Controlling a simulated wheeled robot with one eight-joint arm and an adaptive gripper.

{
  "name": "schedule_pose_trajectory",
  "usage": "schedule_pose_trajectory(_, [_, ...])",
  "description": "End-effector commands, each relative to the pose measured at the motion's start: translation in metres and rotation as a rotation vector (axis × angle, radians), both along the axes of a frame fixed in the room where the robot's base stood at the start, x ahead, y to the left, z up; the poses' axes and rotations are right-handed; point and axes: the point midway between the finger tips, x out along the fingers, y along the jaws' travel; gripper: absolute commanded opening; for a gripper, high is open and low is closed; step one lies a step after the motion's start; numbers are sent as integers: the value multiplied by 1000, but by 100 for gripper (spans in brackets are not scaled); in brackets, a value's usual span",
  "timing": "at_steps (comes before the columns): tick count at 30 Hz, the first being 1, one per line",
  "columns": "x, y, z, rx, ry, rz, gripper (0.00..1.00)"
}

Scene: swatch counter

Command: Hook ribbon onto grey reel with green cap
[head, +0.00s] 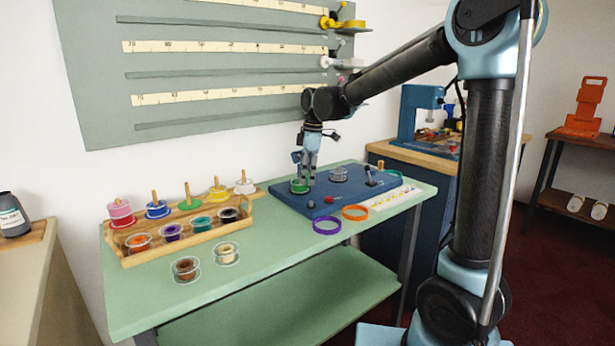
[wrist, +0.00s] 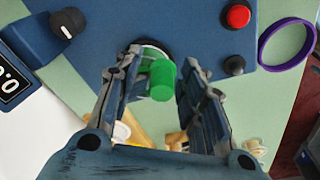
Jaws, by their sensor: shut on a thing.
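My gripper (head: 305,176) points down over the left end of the blue machine (head: 325,205). In the wrist view its fingers (wrist: 170,70) stand either side of a green cylinder-shaped piece (wrist: 162,80) and are shut on it. A green, round, pale-rimmed item (head: 299,187) shows under the fingers in the head view, at the machine's surface. A clear grey reel (head: 338,174) sits further back on the machine. I cannot make out a loose ribbon end, or which reel bears the green cap.
The machine has a red button (wrist: 238,16) and a black knob (wrist: 234,65). Purple (head: 327,225) and orange (head: 355,213) rings lie in front. A wooden rack (head: 180,245) of coloured spools stands left, with brown (head: 185,268) and beige (head: 226,253) spools before it.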

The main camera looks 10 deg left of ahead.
Motion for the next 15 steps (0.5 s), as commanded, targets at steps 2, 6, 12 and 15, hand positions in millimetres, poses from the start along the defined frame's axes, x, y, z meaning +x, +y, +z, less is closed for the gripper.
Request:
schedule_pose_trajectory(2, [-3, -2, -1, -5, 6, 2, 18])
schedule_pose_trajectory(6, [-3, -2, 4, -5, 6, 2, 14])
schedule_pose_trajectory(12, [-2, -1, 18, -2, 4, 2, 1])
schedule_pose_trajectory(15, [-2, -1, 24, -2, 3, 1, 1])
